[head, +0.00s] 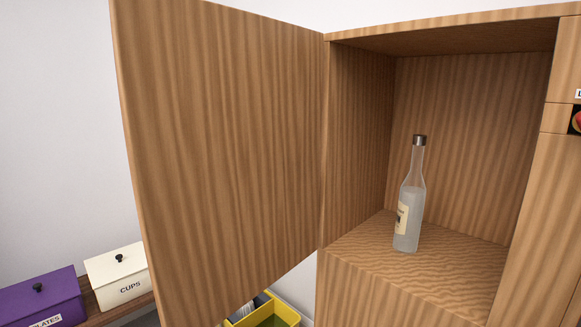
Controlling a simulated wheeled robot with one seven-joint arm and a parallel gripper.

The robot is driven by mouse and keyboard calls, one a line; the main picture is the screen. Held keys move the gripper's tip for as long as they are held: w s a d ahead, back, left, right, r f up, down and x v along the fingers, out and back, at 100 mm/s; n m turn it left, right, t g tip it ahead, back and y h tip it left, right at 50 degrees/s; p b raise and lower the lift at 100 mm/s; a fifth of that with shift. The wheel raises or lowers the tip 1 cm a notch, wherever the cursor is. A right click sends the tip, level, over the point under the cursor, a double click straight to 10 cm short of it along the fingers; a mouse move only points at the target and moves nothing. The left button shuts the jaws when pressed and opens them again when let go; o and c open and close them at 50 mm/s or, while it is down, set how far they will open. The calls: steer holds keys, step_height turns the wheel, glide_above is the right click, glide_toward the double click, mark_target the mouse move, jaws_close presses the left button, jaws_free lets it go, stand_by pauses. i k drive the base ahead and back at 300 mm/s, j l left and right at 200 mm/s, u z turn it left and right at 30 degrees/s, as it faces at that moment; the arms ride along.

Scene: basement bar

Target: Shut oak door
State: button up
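The oak door (225,140) stands wide open, swung out to the left of its cabinet and hinged along the cabinet's left edge. Its inner face shows plain wood grain, with no handle visible on it. The oak cabinet (470,110) is open at the front. A clear glass bottle (409,215) with a dark cap and a pale label stands upright on its floor. My gripper is not in view.
A purple box (40,298) and a cream box (117,275) marked CUPS sit on a brown shelf (115,298) at lower left. A yellow container (284,310) is partly hidden below the door. A red round item (577,120) shows at the right edge.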

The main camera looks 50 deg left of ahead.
mark_target(220, 105)
steer(key=u, duration=0.4)
steer(key=i+u, duration=0.1)
steer(key=u, duration=0.35)
steer(key=i+u, duration=0.1)
steer(key=u, duration=0.7)
steer(key=i+l, duration=0.2)
steer(key=i, duration=0.3)
steer(key=i+l+u, duration=0.15)
steer(key=i, duration=0.35)
steer(key=k+j, duration=0.1)
steer(key=k+j+u, duration=0.2)
steer(key=j, duration=0.25)
steer(key=j+u, duration=0.15)
steer(key=j, duration=0.3)
steer(key=i, duration=0.05)
